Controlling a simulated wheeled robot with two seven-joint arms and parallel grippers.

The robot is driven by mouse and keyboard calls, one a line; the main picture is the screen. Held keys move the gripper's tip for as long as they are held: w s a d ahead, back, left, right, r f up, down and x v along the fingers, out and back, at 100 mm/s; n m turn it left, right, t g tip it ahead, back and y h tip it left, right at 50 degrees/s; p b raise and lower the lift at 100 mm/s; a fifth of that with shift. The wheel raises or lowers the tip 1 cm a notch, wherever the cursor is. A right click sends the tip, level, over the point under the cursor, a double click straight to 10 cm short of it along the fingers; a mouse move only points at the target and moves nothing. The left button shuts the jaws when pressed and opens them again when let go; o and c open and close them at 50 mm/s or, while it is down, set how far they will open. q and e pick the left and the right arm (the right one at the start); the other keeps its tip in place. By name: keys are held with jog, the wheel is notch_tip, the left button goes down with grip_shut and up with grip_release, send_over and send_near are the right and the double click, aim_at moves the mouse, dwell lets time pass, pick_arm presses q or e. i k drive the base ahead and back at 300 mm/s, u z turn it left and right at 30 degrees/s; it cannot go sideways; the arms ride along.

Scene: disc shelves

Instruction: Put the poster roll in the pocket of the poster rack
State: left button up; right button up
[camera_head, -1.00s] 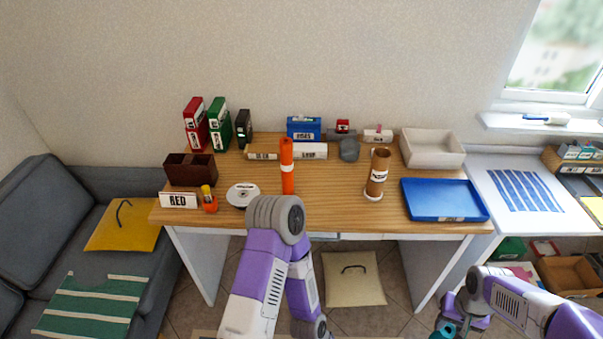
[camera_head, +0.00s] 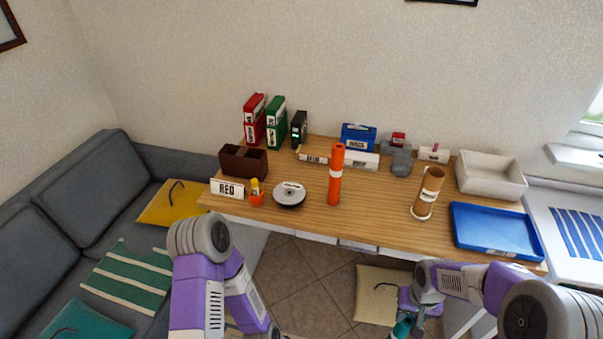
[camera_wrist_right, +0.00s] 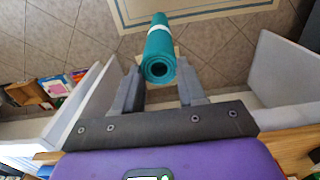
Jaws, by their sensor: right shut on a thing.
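A teal poster roll (camera_wrist_right: 160,48) with a white band is held in my right gripper (camera_wrist_right: 160,82), between its two grey fingers, with its open end facing the wrist camera. In the head view the roll (camera_head: 402,328) shows only in part at the bottom edge, below the desk's front edge, near my right gripper (camera_head: 410,312). An orange roll (camera_head: 336,180) with a white band stands upright on the desk. A brown tube-shaped holder (camera_head: 428,190) with a label stands right of it. I cannot tell which thing is the poster rack. My left gripper is out of view.
The wooden desk (camera_head: 370,215) carries a blue tray (camera_head: 495,230), a white bin (camera_head: 490,172), a disc spindle (camera_head: 289,194), a brown box (camera_head: 243,160) and several binders. A grey sofa (camera_head: 80,190) stands at left. Tiled floor (camera_head: 305,270) is open before the desk.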

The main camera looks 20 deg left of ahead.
aim_at(258, 175)
jog(key=u, duration=0.95)
jog(key=i, duration=0.2)
jog(key=u, duration=0.05)
